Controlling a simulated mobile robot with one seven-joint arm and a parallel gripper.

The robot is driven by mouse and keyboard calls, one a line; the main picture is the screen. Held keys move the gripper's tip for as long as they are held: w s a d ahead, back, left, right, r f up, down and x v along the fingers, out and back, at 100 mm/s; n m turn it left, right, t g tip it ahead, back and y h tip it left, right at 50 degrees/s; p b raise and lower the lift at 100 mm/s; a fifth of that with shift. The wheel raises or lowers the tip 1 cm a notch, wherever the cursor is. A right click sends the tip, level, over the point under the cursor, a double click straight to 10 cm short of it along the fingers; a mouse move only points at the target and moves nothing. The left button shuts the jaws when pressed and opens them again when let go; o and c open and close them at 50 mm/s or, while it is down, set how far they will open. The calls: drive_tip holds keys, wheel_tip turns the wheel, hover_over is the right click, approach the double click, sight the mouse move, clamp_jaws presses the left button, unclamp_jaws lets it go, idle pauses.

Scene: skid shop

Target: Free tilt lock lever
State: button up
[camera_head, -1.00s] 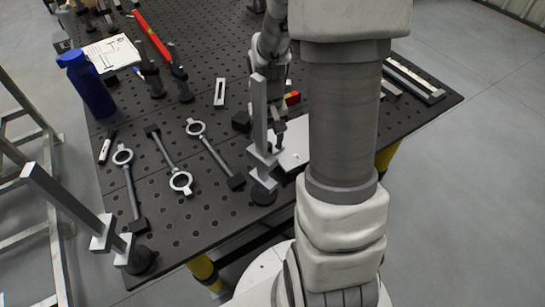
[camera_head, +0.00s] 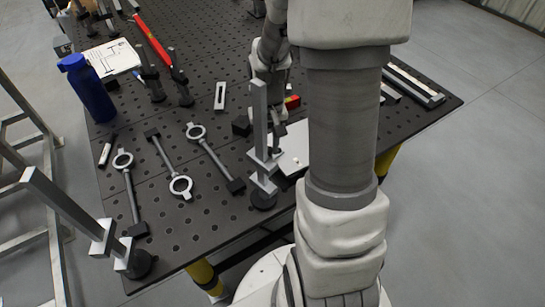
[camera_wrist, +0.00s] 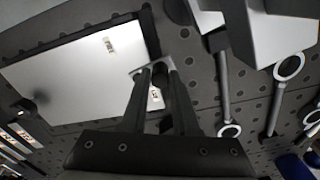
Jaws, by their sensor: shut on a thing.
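My gripper (camera_wrist: 152,72) is at the edge of a flat white panel (camera_wrist: 75,62) in the wrist view. Its two dark fingers are closed around a small dark piece (camera_wrist: 156,78), which seems to be the tilt lock lever. A grey bracket-like end shows at the fingertips, and the fingers hide part of the piece. In the head view the white panel (camera_head: 294,150) lies on the dark table, partly behind my arm. My gripper (camera_head: 277,140) is at its left edge, just behind an upright grey metal post, and its fingertips are hard to make out there.
The grey post (camera_head: 260,120) stands close in front of my gripper on a round black foot. Several ring-ended rods (camera_head: 181,186) lie to the left on the perforated table (camera_head: 200,230). A blue bottle (camera_head: 88,90) and a paper (camera_head: 112,57) are at the far left.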

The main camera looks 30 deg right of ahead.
drive_tip(key=shift+s+d, duration=0.1)
drive_tip(key=shift+s, duration=0.3)
drive_tip(key=shift+s+d, duration=0.3)
drive_tip(key=shift+s, duration=0.05)
idle(0.3)
drive_tip(key=shift+s+d, duration=0.25)
drive_tip(key=shift+d, duration=0.2)
drive_tip(key=shift+s+d, duration=0.15)
drive_tip(key=shift+s, duration=0.05)
idle(0.4)
